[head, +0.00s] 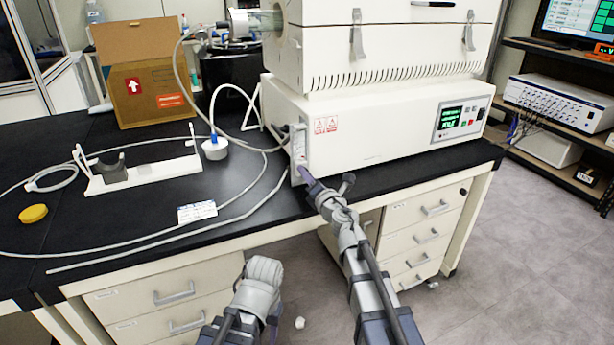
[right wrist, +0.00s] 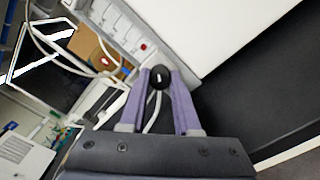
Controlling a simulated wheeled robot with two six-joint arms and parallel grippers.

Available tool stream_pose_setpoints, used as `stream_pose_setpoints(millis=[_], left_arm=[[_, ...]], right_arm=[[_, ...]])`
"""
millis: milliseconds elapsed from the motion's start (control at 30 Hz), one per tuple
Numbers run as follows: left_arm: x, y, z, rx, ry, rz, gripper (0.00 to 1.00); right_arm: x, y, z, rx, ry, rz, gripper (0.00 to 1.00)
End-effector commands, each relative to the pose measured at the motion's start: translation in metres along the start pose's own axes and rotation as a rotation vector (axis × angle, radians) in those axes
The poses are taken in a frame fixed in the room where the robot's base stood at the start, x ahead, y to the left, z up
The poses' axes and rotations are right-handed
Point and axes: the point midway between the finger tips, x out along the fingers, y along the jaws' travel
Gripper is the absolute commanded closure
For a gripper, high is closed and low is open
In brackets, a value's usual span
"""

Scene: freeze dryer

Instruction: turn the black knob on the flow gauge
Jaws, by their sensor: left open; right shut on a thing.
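The flow gauge (head: 299,145) is a narrow upright panel with a pale scale, at the left front corner of the white machine. My right gripper (head: 304,174) is at the gauge's lower end, with its purple fingers shut on the black knob (right wrist: 160,78). In the right wrist view the round knob sits between the two fingertips (right wrist: 160,72). In the head view the fingers hide the knob. My left gripper (head: 275,318) is low in front of the bench, mostly hidden by its own wrist; a purple sliver shows. It is open and away from the gauge.
The white machine (head: 380,130) with a lit display stands on the black bench (head: 120,240). Loose pale tubing (head: 150,243) loops over the bench near a white stand (head: 180,168), a white-capped bottle (head: 215,148) and a yellow lid (head: 33,214). Drawers (head: 430,210) lie below.

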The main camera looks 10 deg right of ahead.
Motion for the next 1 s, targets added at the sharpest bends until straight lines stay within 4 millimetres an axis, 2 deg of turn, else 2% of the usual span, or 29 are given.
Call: stream_pose_setpoints(millis=[1000], left_arm=[[0.0003, 0.0000, 0.0000, 0.000, 0.000, 0.000, 0.47]], right_arm=[[-0.0003, -0.0005, 0.0000, 0.937, -0.001, 0.000, 1.00]])
